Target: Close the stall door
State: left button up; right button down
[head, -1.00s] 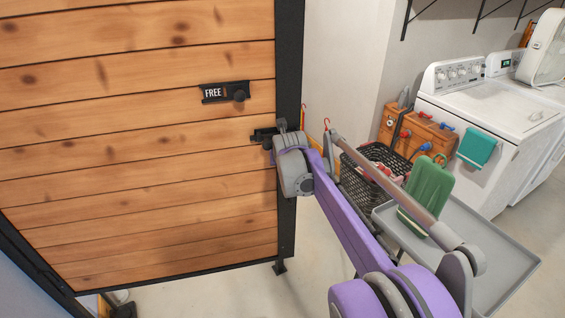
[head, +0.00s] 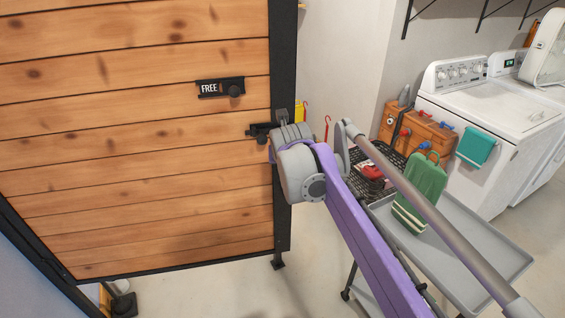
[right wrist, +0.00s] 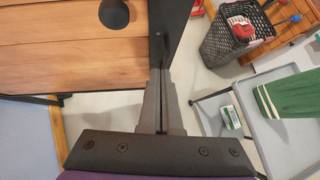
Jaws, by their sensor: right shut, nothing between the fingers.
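The stall door (head: 140,150) has wooden planks in a black frame and fills the left of the head view. A black latch plate reading FREE (head: 220,88) is on its face near the right edge. My right gripper (head: 255,131) is shut and empty at the door's right edge, below the latch plate. In the right wrist view its closed fingers (right wrist: 160,78) point at the door's black edge post (right wrist: 170,25); I cannot tell whether they touch. The round latch knob (right wrist: 114,13) shows at the top there. My left gripper is not in view.
A grey cart (head: 490,240) with a green bag (head: 420,185) stands right of my arm. A black basket (right wrist: 222,45) is near it. White washers (head: 490,110) and a wooden crate (head: 395,125) stand against the back wall. Floor below the door is mostly clear.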

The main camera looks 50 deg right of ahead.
jog(key=w+a+f+m+t+b, duration=0.2)
jog(key=w+a+m+t+b, duration=0.1)
jog(key=a+m+t+b, duration=0.35)
jog(key=w+d+m+t+h+b, duration=0.1)
jog(key=w+d+m+h+b, duration=0.1)
jog(key=w+d+m+h, duration=0.2)
jog(key=w+d+m, duration=0.3)
jog(key=d+m, duration=0.1)
jog(key=m, duration=0.2)
jog(key=shift+w+r+t, duration=0.35)
jog(key=shift+r, duration=0.05)
